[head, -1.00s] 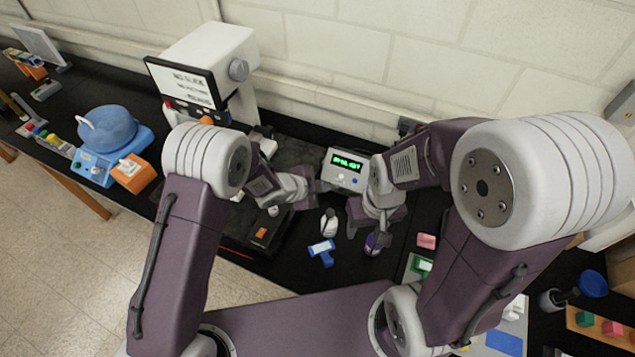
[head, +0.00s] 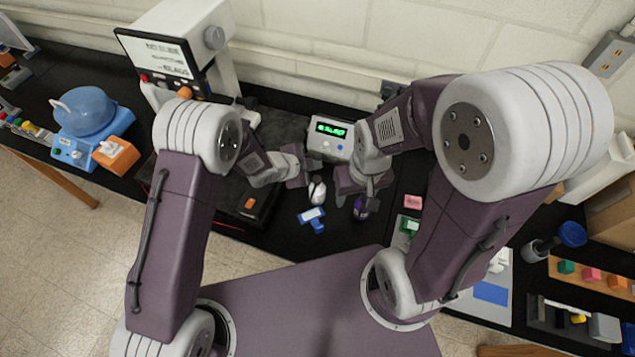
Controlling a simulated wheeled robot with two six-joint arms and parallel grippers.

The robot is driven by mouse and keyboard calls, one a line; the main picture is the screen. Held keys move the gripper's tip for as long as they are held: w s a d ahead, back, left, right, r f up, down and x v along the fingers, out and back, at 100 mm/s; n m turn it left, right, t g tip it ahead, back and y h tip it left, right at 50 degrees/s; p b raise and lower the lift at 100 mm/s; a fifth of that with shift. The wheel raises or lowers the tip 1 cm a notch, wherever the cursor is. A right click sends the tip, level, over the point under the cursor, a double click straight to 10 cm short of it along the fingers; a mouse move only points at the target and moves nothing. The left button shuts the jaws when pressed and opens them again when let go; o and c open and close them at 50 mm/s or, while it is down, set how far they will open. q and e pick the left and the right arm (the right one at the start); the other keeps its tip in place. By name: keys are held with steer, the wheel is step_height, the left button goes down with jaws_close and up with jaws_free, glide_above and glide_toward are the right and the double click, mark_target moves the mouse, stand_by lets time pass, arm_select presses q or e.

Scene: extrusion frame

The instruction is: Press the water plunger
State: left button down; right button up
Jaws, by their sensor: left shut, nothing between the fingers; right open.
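I cannot surely single out the water plunger. A white bottle-like piece (head: 317,190) stands in the middle of the black table, with a blue and white T-shaped piece (head: 313,217) in front of it. A small purple piece (head: 361,208) is to their right. My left gripper (head: 304,168) is shut and empty, just behind and left of the white piece; I cannot tell whether they touch. My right gripper (head: 352,190) is open, above and behind the purple piece, and partly hides it. A grey-white box with a green display (head: 331,134) stands behind both grippers.
A white machine with a screen (head: 165,62) stands back left on a dark base. A blue domed device (head: 84,112) is at far left. A pink block (head: 412,201) lies right of my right gripper. A wooden rack (head: 590,280) is at the right. A wall closes the back.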

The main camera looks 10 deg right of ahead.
mark_target(315, 181)
arm_select(q)
steer(key=f+b, duration=0.2)
steer(key=f, duration=0.1)
steer(key=f+b, duration=0.1)
steer(key=f, duration=0.1)
steer(key=shift+w+f, duration=0.1)
steer(key=shift+w, duration=0.2)
steer(key=shift+s, duration=0.1)
stand_by(0.3)
stand_by(1.0)
steer(key=shift+f+b, duration=0.3)
steer(key=shift+b, duration=0.25)
